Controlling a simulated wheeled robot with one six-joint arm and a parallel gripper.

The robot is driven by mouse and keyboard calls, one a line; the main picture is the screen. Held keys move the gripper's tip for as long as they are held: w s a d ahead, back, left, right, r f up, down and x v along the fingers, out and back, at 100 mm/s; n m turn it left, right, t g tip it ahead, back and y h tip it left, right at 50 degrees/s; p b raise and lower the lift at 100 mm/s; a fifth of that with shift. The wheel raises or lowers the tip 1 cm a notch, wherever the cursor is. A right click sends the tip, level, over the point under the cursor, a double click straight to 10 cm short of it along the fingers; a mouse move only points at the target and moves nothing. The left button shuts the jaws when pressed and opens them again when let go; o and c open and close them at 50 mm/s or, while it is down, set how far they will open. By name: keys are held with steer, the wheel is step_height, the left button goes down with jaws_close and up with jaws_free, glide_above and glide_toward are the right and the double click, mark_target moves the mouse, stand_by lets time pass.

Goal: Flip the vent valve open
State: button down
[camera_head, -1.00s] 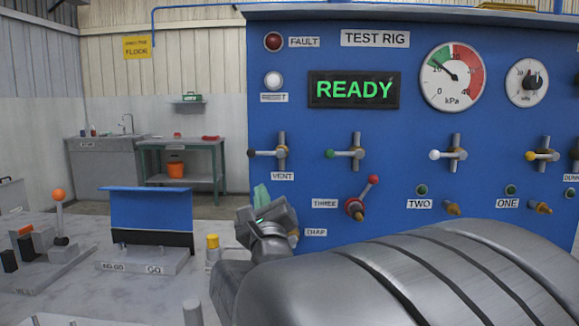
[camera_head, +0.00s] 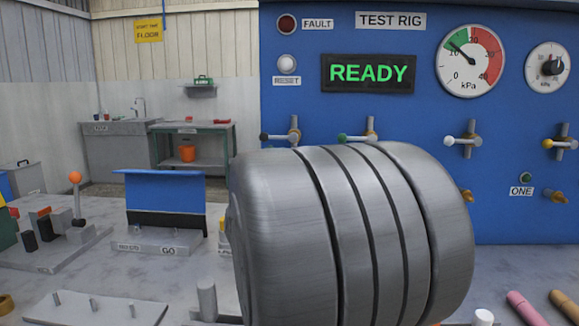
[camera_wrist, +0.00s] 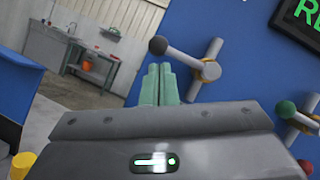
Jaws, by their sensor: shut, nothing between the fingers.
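The vent valve (camera_head: 294,132) is on the blue panel, its lever pointing left and ending in a black knob (camera_head: 265,137). My arm's large grey link hides the area below it, including its label. In the wrist view the same valve's lever (camera_wrist: 185,57) runs from the black knob to a metal cross-bar on a brass hub. My gripper (camera_wrist: 158,68) has its pale green fingers shut together and empty. Their tips show just below the black knob, and I cannot tell if they touch it. My gripper is hidden in the head view.
A green-knobbed valve (camera_wrist: 287,109) sits to the right of the vent valve, with a red knob (camera_wrist: 305,167) below it. The display (camera_head: 368,73) reads READY. A blue plate (camera_head: 164,190) stands on the bench at left.

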steer(key=shift+w+a+r, duration=0.1)
steer(key=shift+w+r, duration=0.15)
steer(key=shift+w, duration=0.4)
steer(key=shift+a+r+m+t+h+b, duration=0.15)
steer(key=shift+m+h+b, duration=0.1)
steer(key=shift+m+b, duration=0.35)
steer(key=shift+a+r+m+t+h+b, duration=0.15)
steer(key=shift+m+h+b, duration=0.1)
steer(key=shift+m+b, duration=0.3)
steer(key=m+h+b, duration=0.1)
steer(key=m, duration=0.1)
steer(key=r+m+h+b, duration=0.1)
steer(key=m, duration=0.1)
steer(key=shift+a+r+t+b, duration=0.1)
steer(key=shift+a+t+b, duration=0.05)
steer(key=shift+t+b, duration=0.25)
steer(key=d+r+m+g+h+b, duration=0.1)
steer(key=r+m+g+h+b, duration=0.1)
steer(key=m+h, duration=0.3)
steer(key=d+r+m+g+h+b, duration=0.1)
steer(key=r+m+h, duration=0.3)
steer(key=m, duration=1)
steer(key=shift+d+r+g+h+b, duration=0.35)
steer(key=shift+d+g+h, duration=0.15)
steer(key=shift+d+h, duration=0.1)
steer(key=shift+d, duration=0.2)
